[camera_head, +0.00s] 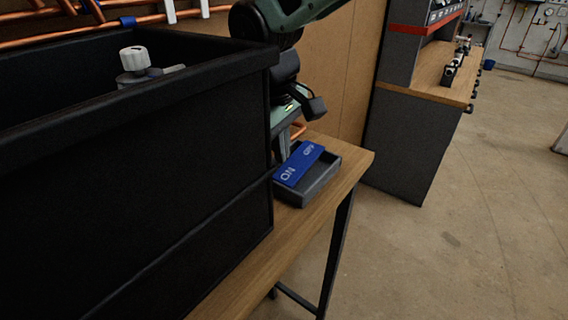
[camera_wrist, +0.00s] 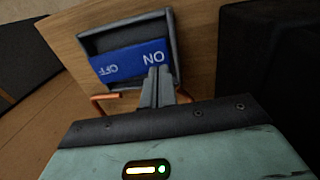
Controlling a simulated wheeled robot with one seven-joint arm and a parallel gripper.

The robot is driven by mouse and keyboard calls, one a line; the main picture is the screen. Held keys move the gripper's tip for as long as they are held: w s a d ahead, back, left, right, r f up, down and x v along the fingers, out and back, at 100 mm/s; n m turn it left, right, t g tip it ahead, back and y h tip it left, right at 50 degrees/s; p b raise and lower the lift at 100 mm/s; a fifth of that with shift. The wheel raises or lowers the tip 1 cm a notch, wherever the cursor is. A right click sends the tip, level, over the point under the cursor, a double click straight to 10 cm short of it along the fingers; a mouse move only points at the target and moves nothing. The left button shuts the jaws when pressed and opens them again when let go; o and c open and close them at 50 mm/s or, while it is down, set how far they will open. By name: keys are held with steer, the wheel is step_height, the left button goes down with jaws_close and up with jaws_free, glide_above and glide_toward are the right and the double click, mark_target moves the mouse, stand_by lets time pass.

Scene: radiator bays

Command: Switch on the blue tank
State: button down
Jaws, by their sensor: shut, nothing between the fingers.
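A blue rocker switch (camera_head: 299,164), marked ON and OFF, sits in a dark grey box (camera_head: 318,188) on a wooden bench. ON is at its near left end, OFF at its far right end. It also shows in the wrist view (camera_wrist: 130,62), with ON beside my fingertips. My gripper (camera_wrist: 158,72) is shut and empty, its tips over or against the edge of the switch near ON. I cannot tell if they touch it, nor which end is pressed down. In the head view my gripper (camera_head: 284,155) comes down behind the switch, partly hidden by the tank.
A large black open tank (camera_head: 150,190) stands close on the left, with a white-capped valve (camera_head: 134,59) inside. The wooden bench (camera_head: 262,246) ends just right of the switch box. Open floor (camera_head: 440,250) lies to the right.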

steer(key=shift+s+a+r, duration=0.1)
steer(key=shift+s+r, duration=0.05)
steer(key=shift+r, duration=1.25)
